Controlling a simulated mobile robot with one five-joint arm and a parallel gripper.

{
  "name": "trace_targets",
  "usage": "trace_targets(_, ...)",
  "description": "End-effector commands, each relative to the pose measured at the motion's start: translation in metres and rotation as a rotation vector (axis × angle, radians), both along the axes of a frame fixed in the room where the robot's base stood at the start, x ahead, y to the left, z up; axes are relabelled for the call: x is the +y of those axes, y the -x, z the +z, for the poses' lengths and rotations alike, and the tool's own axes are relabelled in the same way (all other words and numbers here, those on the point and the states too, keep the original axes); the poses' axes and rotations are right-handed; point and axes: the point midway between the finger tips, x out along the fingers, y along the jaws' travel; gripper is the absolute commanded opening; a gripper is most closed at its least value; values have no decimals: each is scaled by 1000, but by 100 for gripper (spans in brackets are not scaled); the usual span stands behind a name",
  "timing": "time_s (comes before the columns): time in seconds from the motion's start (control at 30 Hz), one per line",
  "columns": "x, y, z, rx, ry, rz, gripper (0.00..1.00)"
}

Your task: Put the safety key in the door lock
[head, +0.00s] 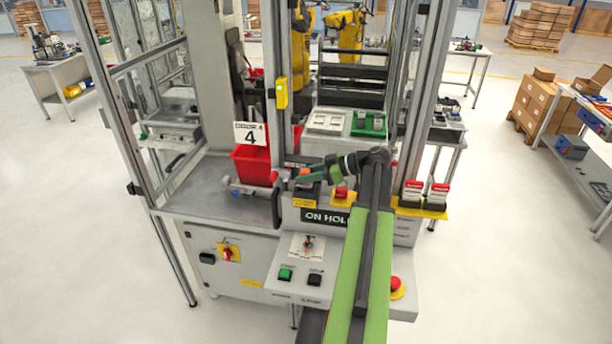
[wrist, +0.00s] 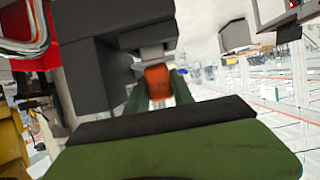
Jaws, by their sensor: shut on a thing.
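The safety key has an orange body (wrist: 158,82) and sits between the green fingers of my gripper (wrist: 160,96) in the wrist view. My gripper (head: 314,175) is shut on it and points left in the head view, where the key is a small orange piece (head: 303,180). Past the orange body, a light grey piece of the key (wrist: 151,52) meets or overlaps a dark grey block (wrist: 95,75), which looks like the door lock. I cannot tell whether the key touches the block or is inside it. In the head view the lock area is small and partly hidden by my gripper.
A red bin (head: 251,165) with a "4" sign stands left of my gripper. A yellow box (head: 281,93) is on the post above. An "ON HOLD" display (head: 328,217) and a button panel (head: 300,275) lie below. Red-topped pieces (head: 438,192) stand at right.

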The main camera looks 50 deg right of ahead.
Motion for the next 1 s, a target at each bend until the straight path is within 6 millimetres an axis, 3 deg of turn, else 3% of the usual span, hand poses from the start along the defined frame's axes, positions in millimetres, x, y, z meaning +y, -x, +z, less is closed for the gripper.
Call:
trace_targets(0.37, 0, 0, -6, 0, 0, -1, 0)
trace_targets(0.4, 0, 0, -6, 0, 0, -1, 30)
trace_targets(0.6, -1, 1, -6, 0, 0, -1, 54)
trace_targets(1.0, -7, 10, 1, 0, 0, -2, 54)
